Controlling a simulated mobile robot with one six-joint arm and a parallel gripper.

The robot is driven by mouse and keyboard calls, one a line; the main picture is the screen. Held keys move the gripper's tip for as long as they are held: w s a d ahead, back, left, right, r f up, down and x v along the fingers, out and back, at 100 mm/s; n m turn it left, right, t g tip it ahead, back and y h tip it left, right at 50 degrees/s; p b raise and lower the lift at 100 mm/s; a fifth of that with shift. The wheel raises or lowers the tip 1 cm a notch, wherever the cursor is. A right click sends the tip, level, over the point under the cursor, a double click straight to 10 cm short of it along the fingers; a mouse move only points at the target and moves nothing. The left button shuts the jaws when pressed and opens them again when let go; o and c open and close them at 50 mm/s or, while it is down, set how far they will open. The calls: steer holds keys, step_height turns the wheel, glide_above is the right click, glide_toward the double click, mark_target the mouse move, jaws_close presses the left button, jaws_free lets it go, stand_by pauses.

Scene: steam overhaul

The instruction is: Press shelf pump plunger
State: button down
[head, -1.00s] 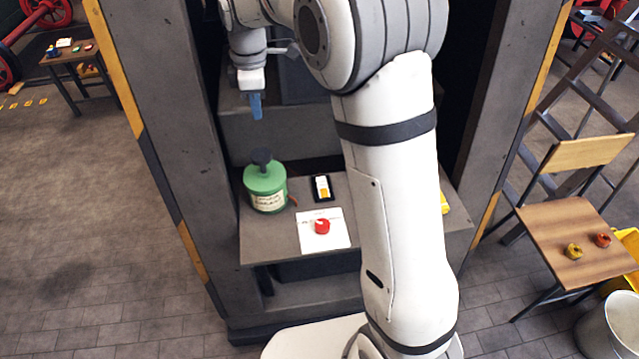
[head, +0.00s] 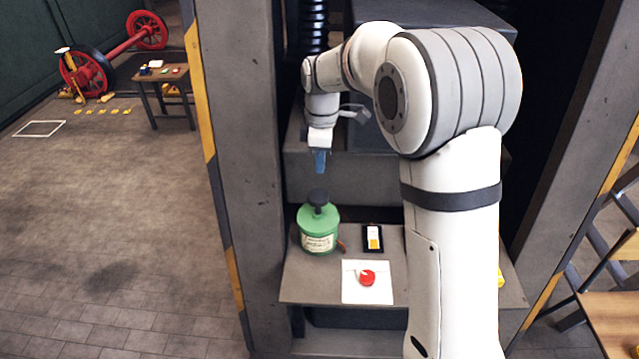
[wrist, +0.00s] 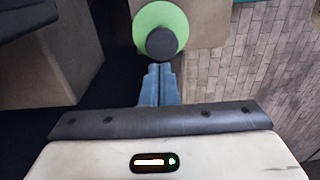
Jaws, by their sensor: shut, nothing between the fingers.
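A green pump (head: 319,229) with a paper label stands upright on the grey shelf (head: 310,287). Its dark round plunger knob (head: 318,197) sticks up on top. My gripper (head: 320,165) has blue fingers, is shut and empty, and points down above the knob with a gap between them in the head view.
Right of the pump are a small black-framed yellow and white item (head: 373,237) and a red round object (head: 367,277) on a white sheet (head: 380,295). Dark posts (head: 245,150) flank the shelf. My arm hides the shelf's right part.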

mark_target(320, 196)
step_height(320, 196, down, 8)
steer(key=shift+a+r+p, duration=0.1)
steer(key=shift+r+p, duration=0.1)
steer(key=shift+p, duration=0.5)
steer(key=shift+f, duration=0.1)
step_height(320, 196, down, 4)
steer(key=b, duration=0.3)
steer(key=shift+s+r, duration=0.1)
steer(key=shift+r, duration=0.1)
steer(key=shift+s, duration=0.1)
steer(key=shift+r+p, duration=0.15)
steer(key=shift+p, duration=0.15)
step_height(320, 196, up, 14)
steer(key=shift+w+d+r, duration=0.15)
steer(key=shift+w+d, duration=0.05)
steer(key=shift+w, duration=0.1)
